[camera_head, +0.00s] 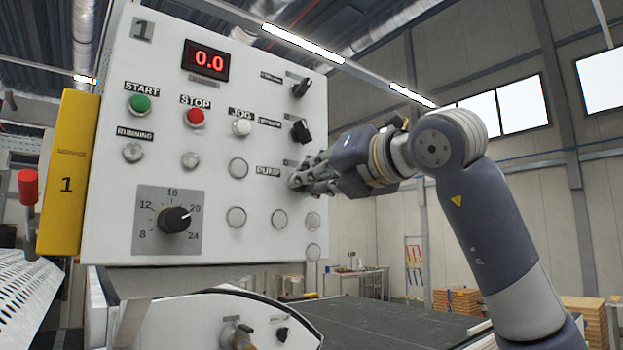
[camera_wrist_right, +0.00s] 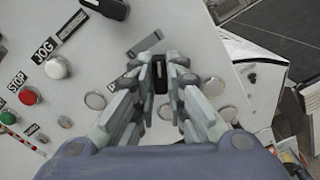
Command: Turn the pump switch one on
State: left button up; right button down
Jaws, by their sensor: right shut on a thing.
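The white control panel (camera_head: 200,235) numbered 1 fills the left and middle of the head view. The PUMP label (camera_head: 268,171) is on its right side. My right gripper (camera_head: 299,181) is at the panel just right of that label, and its fingers hide the pump switch in the head view. In the right wrist view the black pump switch (camera_wrist_right: 160,76) sits between the two fingertips, and the right gripper (camera_wrist_right: 161,66) is shut on it. The switch's exact angle on the panel is hard to tell. My left gripper is not in view.
Two other black switches (camera_head: 301,88) (camera_head: 301,131) are above the gripper. Green START (camera_head: 139,103), red STOP (camera_head: 194,117) and white JOG (camera_head: 241,127) buttons are to the left, above a dial (camera_head: 175,219). Round blank caps (camera_head: 279,217) are just below the gripper. Open space lies right of the panel.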

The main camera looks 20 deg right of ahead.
jog(key=shift+r, duration=0.1)
jog(key=c, duration=1.6)
grip_release()
jog(key=v, duration=1.2)
